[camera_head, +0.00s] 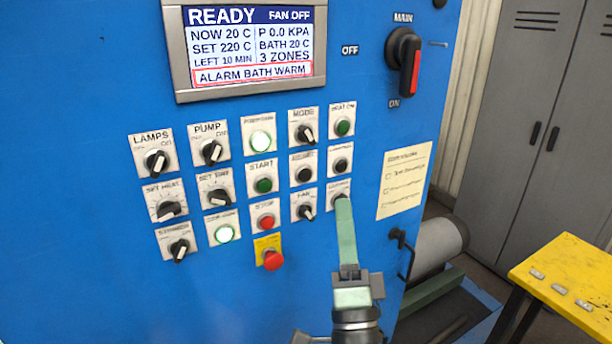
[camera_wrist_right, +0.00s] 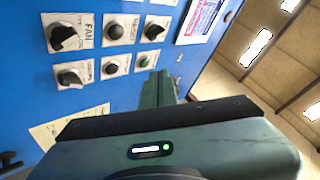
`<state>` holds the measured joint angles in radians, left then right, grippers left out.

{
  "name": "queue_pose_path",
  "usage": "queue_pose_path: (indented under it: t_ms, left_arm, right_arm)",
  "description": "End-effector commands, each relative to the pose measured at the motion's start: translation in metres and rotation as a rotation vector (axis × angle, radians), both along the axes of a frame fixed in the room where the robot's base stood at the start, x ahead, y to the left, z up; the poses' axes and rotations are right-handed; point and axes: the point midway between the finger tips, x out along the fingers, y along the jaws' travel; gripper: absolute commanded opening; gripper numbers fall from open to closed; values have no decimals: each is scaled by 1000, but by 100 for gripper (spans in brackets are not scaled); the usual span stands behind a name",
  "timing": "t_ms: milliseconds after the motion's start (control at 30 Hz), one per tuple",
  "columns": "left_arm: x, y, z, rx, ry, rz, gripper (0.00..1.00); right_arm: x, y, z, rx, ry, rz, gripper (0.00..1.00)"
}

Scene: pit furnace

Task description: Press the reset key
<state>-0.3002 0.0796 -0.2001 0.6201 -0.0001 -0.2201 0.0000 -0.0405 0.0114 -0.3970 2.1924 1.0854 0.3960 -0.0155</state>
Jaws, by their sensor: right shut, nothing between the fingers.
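The reset key is a round dark button (camera_head: 303,173) on a small white plate, in the middle row of the blue control panel. The gripper (camera_wrist_right: 160,78) does not cover the reset key. My left gripper is not in view.
Close around the key are the FAN knob (camera_head: 304,212), the MODE knob (camera_head: 306,134) and another dark button (camera_head: 340,165). A red mushroom button (camera_head: 273,260) sits lower left. The display (camera_head: 249,45) reads READY and ALARM BATH WARM. A yellow table (camera_head: 575,268) stands right.

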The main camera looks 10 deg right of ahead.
Motion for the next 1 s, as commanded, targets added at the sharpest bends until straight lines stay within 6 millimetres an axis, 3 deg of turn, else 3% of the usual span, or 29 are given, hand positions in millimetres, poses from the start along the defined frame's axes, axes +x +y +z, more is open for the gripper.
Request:
queue_pose_path:
  t_ms: [233, 700, 1000]
  left_arm:
    - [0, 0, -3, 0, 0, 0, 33]
    - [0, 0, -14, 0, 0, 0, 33]
    - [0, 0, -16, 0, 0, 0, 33]
  right_arm:
    - [13, 4, -1, -1, -1, 0, 0]
    - [71, 24, -1, -2, 0, -1, 0]
    - [84, 28, -1, -1, 1, -1, 0]
